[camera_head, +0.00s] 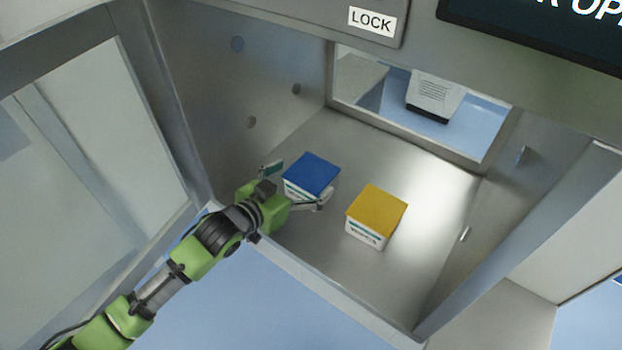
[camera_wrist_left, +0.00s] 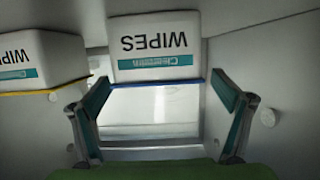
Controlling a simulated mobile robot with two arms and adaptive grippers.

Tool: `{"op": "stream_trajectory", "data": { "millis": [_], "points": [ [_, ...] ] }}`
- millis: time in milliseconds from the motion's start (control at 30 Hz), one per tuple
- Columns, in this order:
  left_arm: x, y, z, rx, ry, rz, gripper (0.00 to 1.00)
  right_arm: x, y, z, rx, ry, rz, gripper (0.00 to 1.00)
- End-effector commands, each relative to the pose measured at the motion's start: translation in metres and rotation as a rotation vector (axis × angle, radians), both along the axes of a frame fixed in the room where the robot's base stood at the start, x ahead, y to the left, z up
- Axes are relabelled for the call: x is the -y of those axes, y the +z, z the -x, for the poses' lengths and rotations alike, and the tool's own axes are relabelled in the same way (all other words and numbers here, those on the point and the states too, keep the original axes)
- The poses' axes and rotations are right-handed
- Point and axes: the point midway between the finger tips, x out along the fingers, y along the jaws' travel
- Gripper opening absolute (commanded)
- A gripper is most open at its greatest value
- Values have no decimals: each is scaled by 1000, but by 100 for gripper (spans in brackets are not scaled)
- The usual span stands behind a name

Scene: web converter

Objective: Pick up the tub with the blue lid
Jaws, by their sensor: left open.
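The tub with the blue lid (camera_head: 312,174) stands on the metal floor of the chamber, left of the middle. In the left wrist view the picture is upside down, and the white tub (camera_wrist_left: 155,48) labelled WIPES shows with its blue lid edge. My left gripper (camera_head: 296,187) is open, with its fingers on either side of this tub. In the left wrist view the two fingers (camera_wrist_left: 161,112) stand apart with the tub between and beyond them. I cannot tell whether they touch it. My right gripper is not in view.
A tub with a yellow lid (camera_head: 376,211) stands to the right of the blue-lidded one, with a gap between. Chamber walls rise on both sides. A window (camera_head: 480,133) is at the back. The floor (camera_head: 440,200) on the right is clear.

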Motion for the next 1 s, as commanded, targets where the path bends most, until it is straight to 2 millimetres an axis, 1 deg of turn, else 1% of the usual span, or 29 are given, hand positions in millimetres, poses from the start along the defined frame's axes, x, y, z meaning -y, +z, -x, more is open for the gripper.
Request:
{"op": "stream_trajectory", "data": {
  "millis": [33, 67, 233, 367, 567, 667, 700, 733, 767, 1000],
  "points": [
    [6, 4, -6, 0, 0, 2, 93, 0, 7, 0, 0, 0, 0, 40],
    [10, 4, -8, 0, 0, 3, 93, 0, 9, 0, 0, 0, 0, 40],
    [19, -4, -22, 1, 0, 1, 93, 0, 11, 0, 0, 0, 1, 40],
    [22, -6, -25, 0, 0, 0, 93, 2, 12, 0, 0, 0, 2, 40],
    [22, -7, -25, 0, -1, 0, 93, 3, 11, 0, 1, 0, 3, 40],
    [22, -7, -25, 0, 0, 0, 70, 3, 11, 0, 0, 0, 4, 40],
    [22, -7, -25, 0, 0, 0, 59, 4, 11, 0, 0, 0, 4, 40],
    [22, -7, -25, 0, 0, 0, 52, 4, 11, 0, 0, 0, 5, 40],
    [21, -7, -25, 0, 0, 0, 50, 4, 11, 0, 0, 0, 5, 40],
    [21, -6, -25, 1, 0, 1, 50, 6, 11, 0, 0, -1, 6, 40]
  ]
}}
